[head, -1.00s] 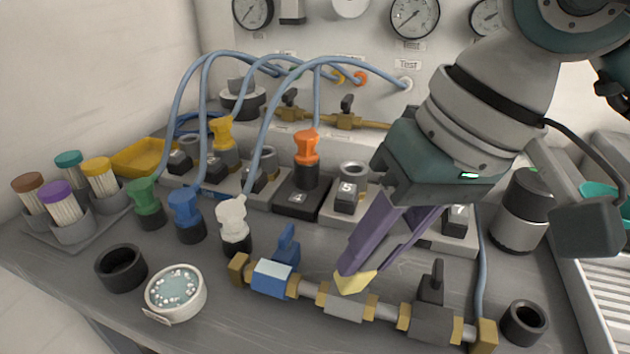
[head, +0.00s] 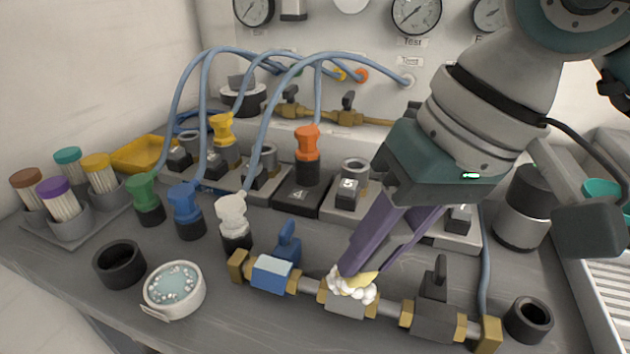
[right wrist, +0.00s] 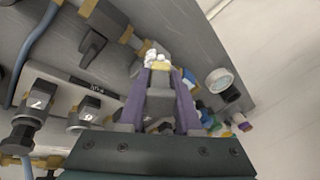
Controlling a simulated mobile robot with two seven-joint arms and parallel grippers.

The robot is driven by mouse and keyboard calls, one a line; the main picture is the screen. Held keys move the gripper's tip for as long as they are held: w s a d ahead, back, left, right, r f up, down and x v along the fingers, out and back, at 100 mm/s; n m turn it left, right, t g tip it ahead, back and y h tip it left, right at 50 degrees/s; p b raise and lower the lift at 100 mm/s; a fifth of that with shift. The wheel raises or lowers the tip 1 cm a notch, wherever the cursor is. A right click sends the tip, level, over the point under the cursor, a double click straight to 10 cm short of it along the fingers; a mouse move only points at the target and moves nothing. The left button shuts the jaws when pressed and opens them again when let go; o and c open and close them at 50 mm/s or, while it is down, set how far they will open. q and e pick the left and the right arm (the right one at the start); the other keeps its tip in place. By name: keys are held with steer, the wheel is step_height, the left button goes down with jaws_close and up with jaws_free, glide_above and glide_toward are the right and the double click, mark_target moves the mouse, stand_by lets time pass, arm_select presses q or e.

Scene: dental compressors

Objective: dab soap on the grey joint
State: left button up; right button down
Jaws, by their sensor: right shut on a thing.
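My right gripper (head: 364,262), with purple fingers, is shut on a yellow-tipped dabber (head: 362,281) just above the brass-and-grey pipe. The grey joint (head: 345,308) is the plain grey block in the middle of the pipe, between brass nuts. White soap foam (head: 350,290) sits on top of it, touching the yellow tip. In the right wrist view the foam (right wrist: 155,57) shows beyond the yellow tip (right wrist: 160,66), which hides much of the joint. A round soap dish (head: 174,287) with bubbly bluish liquid stands at front left. My left gripper is not in view.
The pipe has a blue-handled valve (head: 272,274) on the left and a dark-handled valve (head: 435,318) on the right. Black rings (head: 120,266) and (head: 528,322) stand near the front. Coloured plugs, hoses and numbered blocks crowd behind.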

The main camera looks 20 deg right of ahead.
steer(key=shift+f+b, duration=0.15)
steer(key=shift+b, duration=0.25)
stand_by(0.8)
stand_by(0.4)
steer(key=shift+r+p, duration=1.95)
steer(key=shift+r, duration=1.65)
